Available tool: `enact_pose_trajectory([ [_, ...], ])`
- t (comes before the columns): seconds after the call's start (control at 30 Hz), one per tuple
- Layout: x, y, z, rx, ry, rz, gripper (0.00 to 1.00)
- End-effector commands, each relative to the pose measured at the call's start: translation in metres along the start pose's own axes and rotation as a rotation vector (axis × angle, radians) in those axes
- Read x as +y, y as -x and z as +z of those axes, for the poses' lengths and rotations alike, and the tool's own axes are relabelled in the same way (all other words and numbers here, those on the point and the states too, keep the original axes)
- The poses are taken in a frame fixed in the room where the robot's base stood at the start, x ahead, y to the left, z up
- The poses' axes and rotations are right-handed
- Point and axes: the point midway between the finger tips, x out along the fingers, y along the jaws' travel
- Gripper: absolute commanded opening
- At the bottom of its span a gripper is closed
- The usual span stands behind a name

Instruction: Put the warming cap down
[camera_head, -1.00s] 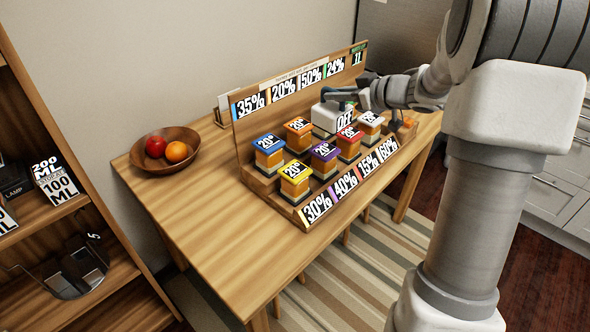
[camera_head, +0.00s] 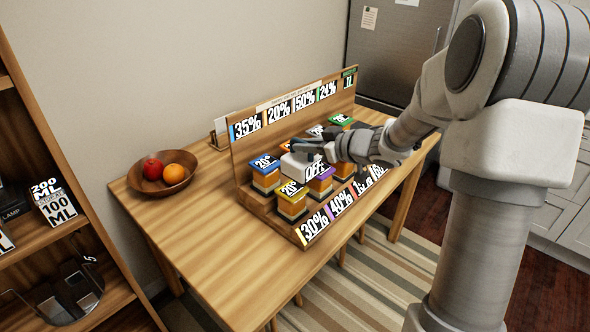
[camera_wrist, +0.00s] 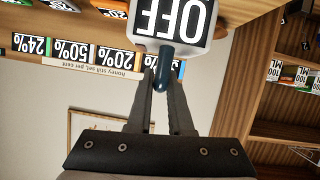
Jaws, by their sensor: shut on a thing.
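The warming cap (camera_head: 303,167) is a white block marked "OFF". In the head view it is among the jars on the wooden stand (camera_head: 262,205), near the blue, yellow and purple ones. My gripper (camera_head: 322,148) reaches in from the right. In the wrist view the cap (camera_wrist: 197,38) is at the top, with a dark handle (camera_wrist: 162,75) below it. My gripper (camera_wrist: 164,82) is shut on that handle. The cap hides the jar behind or under it, and I cannot tell whether it touches one.
Jars with blue (camera_head: 265,174), yellow (camera_head: 291,201) and purple (camera_head: 320,179) lids stand close around the cap. The stand's back board (camera_head: 290,115) carries percent labels. A fruit bowl (camera_head: 157,184) is on the table's left. The table's front left is clear.

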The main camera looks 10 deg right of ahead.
Motion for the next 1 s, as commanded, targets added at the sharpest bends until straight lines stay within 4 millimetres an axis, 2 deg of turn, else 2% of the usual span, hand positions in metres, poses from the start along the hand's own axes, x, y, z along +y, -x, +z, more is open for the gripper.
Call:
enact_pose_trajectory([
  [0.1, -0.009, -0.020, 0.004, 0.003, 0.001, -0.001, 0.00],
  [0.2, -0.012, -0.027, 0.004, 0.002, 0.000, 0.001, 0.00],
  [0.33, -0.013, -0.031, 0.009, 0.001, 0.000, 0.002, 0.00],
  [0.57, -0.016, -0.043, 0.039, 0.001, -0.001, 0.001, 0.00],
  [0.97, -0.017, -0.045, 0.043, 0.002, 0.000, 0.002, 0.00],
  [1.0, -0.017, -0.045, 0.044, 0.000, -0.001, 0.002, 0.22],
])
